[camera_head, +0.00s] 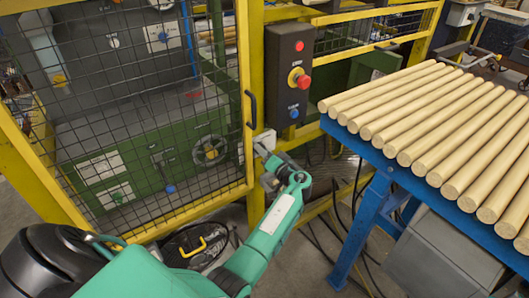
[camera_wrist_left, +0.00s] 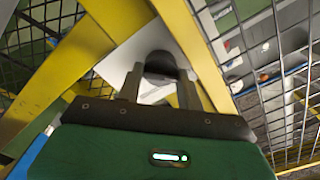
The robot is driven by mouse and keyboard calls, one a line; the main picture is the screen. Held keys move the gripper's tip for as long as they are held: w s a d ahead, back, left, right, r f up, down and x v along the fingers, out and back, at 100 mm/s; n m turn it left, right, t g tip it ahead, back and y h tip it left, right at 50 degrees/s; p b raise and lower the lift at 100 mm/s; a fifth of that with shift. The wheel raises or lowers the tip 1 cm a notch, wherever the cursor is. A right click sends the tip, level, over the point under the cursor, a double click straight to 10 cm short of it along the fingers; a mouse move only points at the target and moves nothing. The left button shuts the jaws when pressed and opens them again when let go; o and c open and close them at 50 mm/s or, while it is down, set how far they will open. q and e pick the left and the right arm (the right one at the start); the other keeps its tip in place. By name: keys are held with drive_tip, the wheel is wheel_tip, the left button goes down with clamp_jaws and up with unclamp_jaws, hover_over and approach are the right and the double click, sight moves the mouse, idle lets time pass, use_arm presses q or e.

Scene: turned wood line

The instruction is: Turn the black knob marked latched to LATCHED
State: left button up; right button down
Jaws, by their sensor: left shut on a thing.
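The black knob (camera_wrist_left: 160,63) shows in the left wrist view, between the two fingers of my left gripper (camera_wrist_left: 160,80). The fingers are shut on it from both sides. Behind it is a pale plate (camera_wrist_left: 110,68) on the yellow frame. In the head view my left gripper (camera_head: 263,152) reaches a light grey box (camera_head: 266,137) on the yellow post, beside the mesh door. There the knob is hidden by the gripper, and its marking cannot be read in either view. My right gripper is not in view.
A black control box (camera_head: 290,62) with a red button and a blue one hangs above the gripper. The yellow mesh door (camera_head: 160,110) has a black handle (camera_head: 251,108). A blue table (camera_head: 400,172) with several wooden rods stands close on the right.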

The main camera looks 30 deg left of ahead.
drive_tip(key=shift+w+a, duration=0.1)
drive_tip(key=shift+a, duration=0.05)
use_arm(q)
drive_tip(key=m+p, duration=0.4)
drive_tip(key=m, duration=1.4)
drive_tip(key=shift+f, duration=0.15)
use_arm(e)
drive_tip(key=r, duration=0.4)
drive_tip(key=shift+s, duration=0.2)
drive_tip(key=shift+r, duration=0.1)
